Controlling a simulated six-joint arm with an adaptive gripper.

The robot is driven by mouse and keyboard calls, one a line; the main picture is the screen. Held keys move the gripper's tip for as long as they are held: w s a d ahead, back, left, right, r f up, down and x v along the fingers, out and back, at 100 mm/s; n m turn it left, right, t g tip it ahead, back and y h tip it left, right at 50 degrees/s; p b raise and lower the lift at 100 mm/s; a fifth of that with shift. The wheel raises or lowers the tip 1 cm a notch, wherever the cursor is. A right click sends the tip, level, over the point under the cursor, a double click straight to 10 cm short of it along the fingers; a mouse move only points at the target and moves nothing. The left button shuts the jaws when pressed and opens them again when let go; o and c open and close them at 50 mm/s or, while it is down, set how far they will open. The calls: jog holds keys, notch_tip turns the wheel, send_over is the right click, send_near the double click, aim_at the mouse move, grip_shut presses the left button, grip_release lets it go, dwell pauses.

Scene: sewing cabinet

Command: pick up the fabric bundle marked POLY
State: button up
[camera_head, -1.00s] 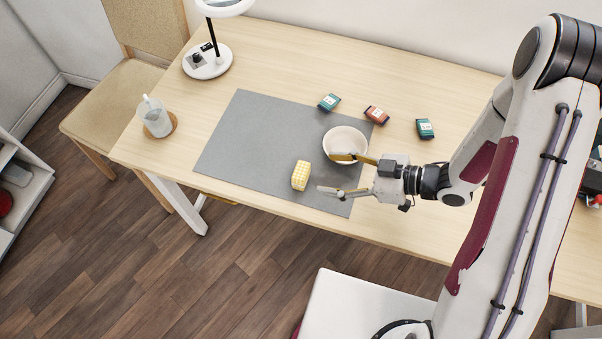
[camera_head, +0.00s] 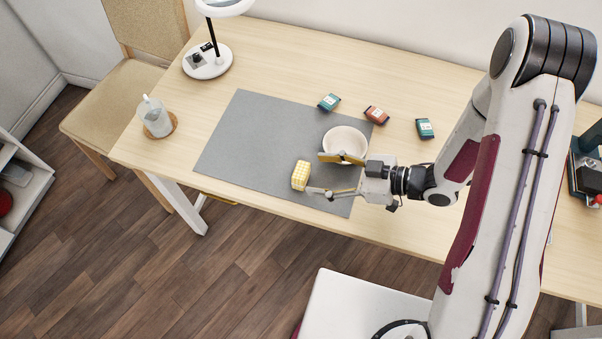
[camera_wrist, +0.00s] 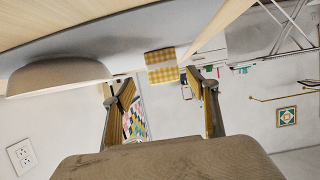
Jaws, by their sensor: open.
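A yellow-and-white checked fabric bundle (camera_head: 300,175) sits on the grey mat (camera_head: 235,155) near its front edge. In the wrist view the bundle (camera_wrist: 161,66) shows ahead of my gripper, roughly between the fingertips. No POLY mark is readable on it. My gripper (camera_head: 318,174) is open and empty, its fingers pointing left toward the bundle. Its lower fingertip is close to the bundle's lower right side; I cannot tell whether they touch. In the wrist view both fingers of my gripper (camera_wrist: 160,84) are spread apart.
A cream bowl (camera_head: 346,138) stands just behind my gripper's upper finger, which overlaps it in the head view. Two teal packs (camera_head: 329,102) (camera_head: 425,128) and a red pack (camera_head: 376,115) lie behind it. A jug (camera_head: 156,118) and a lamp (camera_head: 207,65) stand left. The mat's left is clear.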

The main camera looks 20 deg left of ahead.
aim_at(308, 174)
jog(key=shift+a, duration=0.15)
jog(key=shift+s+x, duration=0.15)
jog(key=shift+x, duration=0.5)
jog(key=shift+s+x, duration=0.15)
jog(key=shift+x, duration=1.65)
jog(key=c, duration=1)
